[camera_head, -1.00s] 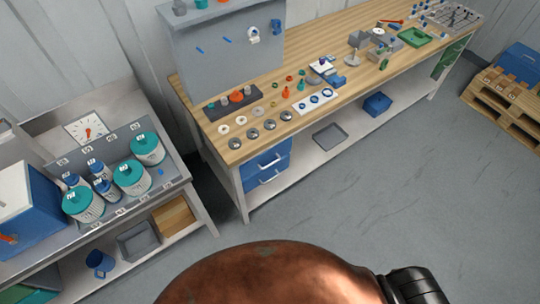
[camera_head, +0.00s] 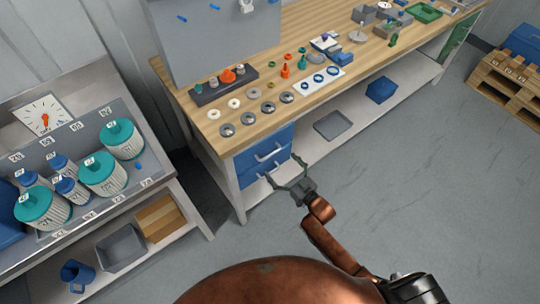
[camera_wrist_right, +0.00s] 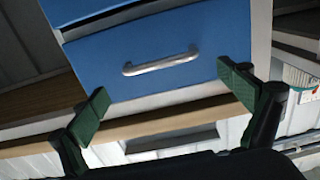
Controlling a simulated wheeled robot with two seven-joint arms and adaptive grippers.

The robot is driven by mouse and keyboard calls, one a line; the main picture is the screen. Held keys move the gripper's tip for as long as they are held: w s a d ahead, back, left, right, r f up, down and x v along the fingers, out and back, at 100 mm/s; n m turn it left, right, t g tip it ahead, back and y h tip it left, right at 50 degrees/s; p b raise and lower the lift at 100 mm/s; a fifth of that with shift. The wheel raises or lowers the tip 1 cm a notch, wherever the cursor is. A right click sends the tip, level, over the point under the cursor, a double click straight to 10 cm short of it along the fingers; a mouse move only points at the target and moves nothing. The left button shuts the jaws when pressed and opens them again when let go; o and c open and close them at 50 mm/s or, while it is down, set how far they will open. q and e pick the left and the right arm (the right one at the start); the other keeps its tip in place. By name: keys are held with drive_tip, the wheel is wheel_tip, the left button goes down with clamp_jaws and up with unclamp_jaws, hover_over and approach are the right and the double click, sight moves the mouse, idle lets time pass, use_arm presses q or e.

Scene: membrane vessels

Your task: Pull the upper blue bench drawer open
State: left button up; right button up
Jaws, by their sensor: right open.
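The upper blue bench drawer (camera_head: 248,161) is shut under the wooden bench's left end, with a silver bar handle (camera_head: 269,154). The lower blue drawer (camera_head: 250,181) below it is also shut. My right gripper (camera_head: 283,169) is open and empty, just in front of the drawers. The right wrist view appears upside down, with the wooden bench edge below the drawers. There the upper drawer (camera_wrist_right: 160,85) and its handle (camera_wrist_right: 160,64) lie between the spread green fingers (camera_wrist_right: 168,98), apart from both. My left gripper is not in view.
The bench top (camera_head: 210,128) holds washers, rings and small parts. A grey tray (camera_head: 333,125) and blue bin (camera_head: 381,89) stand on its lower shelf. A steel bench (camera_head: 150,187) with teal-lidded jars is at left. The floor in front is clear.

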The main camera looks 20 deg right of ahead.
sight(271, 154)
drive_tip(key=b+x, duration=0.1)
drive_tip(key=x, duration=0.5)
drive_tip(key=shift+w+a+f, duration=0.1)
drive_tip(key=shift+w, duration=0.25)
drive_tip(key=shift+c, duration=1.1)
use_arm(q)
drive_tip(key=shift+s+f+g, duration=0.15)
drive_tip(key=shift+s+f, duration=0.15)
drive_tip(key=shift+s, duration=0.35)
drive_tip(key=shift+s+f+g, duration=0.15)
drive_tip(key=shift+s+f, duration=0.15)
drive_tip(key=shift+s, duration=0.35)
use_arm(e)
drive_tip(key=c, duration=1.5)
